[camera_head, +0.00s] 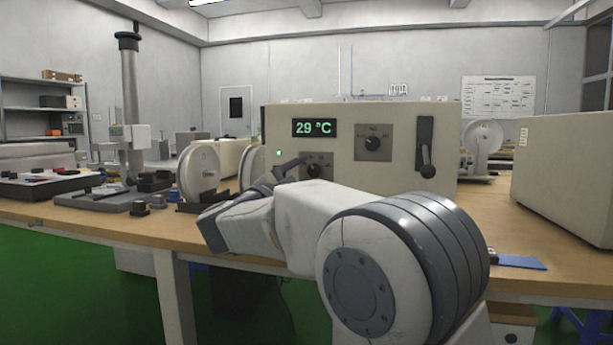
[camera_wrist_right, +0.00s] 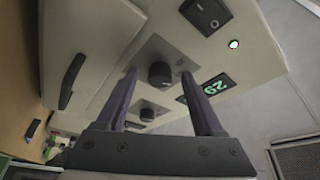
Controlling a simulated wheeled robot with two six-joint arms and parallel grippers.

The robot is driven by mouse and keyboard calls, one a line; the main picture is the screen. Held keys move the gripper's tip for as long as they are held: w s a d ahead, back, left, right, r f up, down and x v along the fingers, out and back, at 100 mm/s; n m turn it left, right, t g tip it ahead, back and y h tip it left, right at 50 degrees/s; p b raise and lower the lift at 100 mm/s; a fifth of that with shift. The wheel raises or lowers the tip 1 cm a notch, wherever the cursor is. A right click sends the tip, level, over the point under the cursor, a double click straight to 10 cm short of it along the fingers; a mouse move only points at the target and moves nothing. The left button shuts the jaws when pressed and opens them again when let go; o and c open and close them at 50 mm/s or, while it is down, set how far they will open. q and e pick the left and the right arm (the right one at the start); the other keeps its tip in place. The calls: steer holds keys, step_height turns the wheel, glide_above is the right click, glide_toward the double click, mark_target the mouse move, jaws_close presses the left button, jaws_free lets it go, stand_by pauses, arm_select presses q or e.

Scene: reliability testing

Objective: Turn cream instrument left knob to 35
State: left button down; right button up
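The cream instrument (camera_head: 410,165) stands on the bench, and its green display (camera_head: 314,128) reads 29 °C. Its left knob (camera_head: 315,171) is dark and round, below the display, and partly hidden by my right gripper (camera_head: 287,170). In the right wrist view the left knob (camera_wrist_right: 160,75) appears between the tips of my open right gripper (camera_wrist_right: 158,74), with gaps on both sides. I cannot tell how far the tips reach along the knob. The other knob (camera_head: 373,143) sits higher to the right. My left gripper is out of view.
A black lever (camera_head: 426,150) is on the instrument's right side. The right wrist view shows a rocker switch (camera_wrist_right: 206,15) and green light (camera_wrist_right: 234,44). A white reel (camera_head: 199,168) stands left, and a cream box (camera_head: 565,170) stands right. A blue item (camera_head: 522,262) lies near the bench edge.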

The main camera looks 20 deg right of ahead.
steer(key=p+v, duration=0.3)
steer(key=v, duration=0.7)
steer(key=shift+a+f, duration=0.15)
steer(key=shift+a, duration=0.05)
